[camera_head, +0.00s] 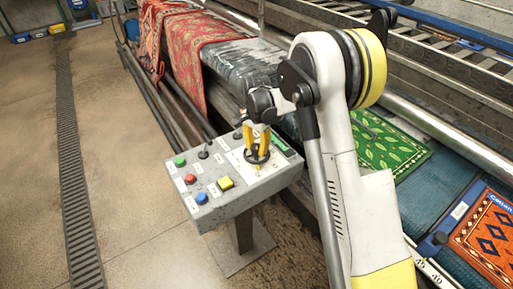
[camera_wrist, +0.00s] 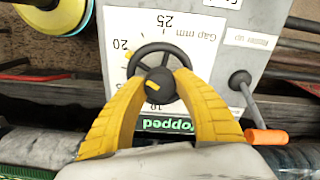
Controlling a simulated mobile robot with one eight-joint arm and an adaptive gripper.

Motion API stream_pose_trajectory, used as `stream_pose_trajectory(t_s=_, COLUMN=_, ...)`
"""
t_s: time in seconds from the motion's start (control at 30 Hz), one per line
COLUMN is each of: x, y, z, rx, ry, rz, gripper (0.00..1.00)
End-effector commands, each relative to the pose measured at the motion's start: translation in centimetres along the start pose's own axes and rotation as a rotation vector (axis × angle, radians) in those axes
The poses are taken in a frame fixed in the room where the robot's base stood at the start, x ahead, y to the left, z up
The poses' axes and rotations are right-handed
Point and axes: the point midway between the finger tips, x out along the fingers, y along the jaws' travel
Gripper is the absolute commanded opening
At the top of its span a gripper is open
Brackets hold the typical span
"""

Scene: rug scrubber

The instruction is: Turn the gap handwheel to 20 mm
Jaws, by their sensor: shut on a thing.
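The gap handwheel (camera_wrist: 160,47) is a small black spoked wheel on a white dial plate marked "Gap mm". A short yellow mark (camera_wrist: 153,87) is on the hub, slanting toward the lower left. My gripper (camera_wrist: 160,79) has its yellow fingers shut on the handwheel from both sides. In the head view, my gripper (camera_head: 258,143) points down onto the handwheel (camera_head: 256,157) on the grey control box.
The control box (camera_head: 222,216) also carries green (camera_head: 180,161), red (camera_head: 190,179), blue (camera_head: 201,198) and yellow (camera_head: 226,183) buttons. Rugs lie on the machine behind.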

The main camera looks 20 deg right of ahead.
Motion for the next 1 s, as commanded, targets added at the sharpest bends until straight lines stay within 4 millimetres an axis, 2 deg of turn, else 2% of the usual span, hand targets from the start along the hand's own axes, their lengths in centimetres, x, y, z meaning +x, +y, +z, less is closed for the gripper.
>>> stream_pose_trajectory(t_s=0.5, x=0.04, y=0.02, z=0.01, rx=0.021, ry=0.0, rz=0.001, gripper=0.04)
stream_pose_trajectory(t_s=0.53, x=0.04, y=0.02, z=0.01, rx=0.021, ry=0.0, rz=0.001, gripper=0.37)
stream_pose_trajectory(t_s=0.6, x=0.03, y=0.02, z=0.02, rx=0.021, ry=0.0, rz=0.001, gripper=0.58)
stream_pose_trajectory(t_s=0.87, x=0.01, y=0.01, z=0.01, rx=0.021, ry=0.0, rz=0.0, gripper=0.59)
stream_pose_trajectory(t_s=1.0, x=-0.68, y=0.02, z=0.01, rx=0.021, ry=0.0, rz=0.0, gripper=0.59)
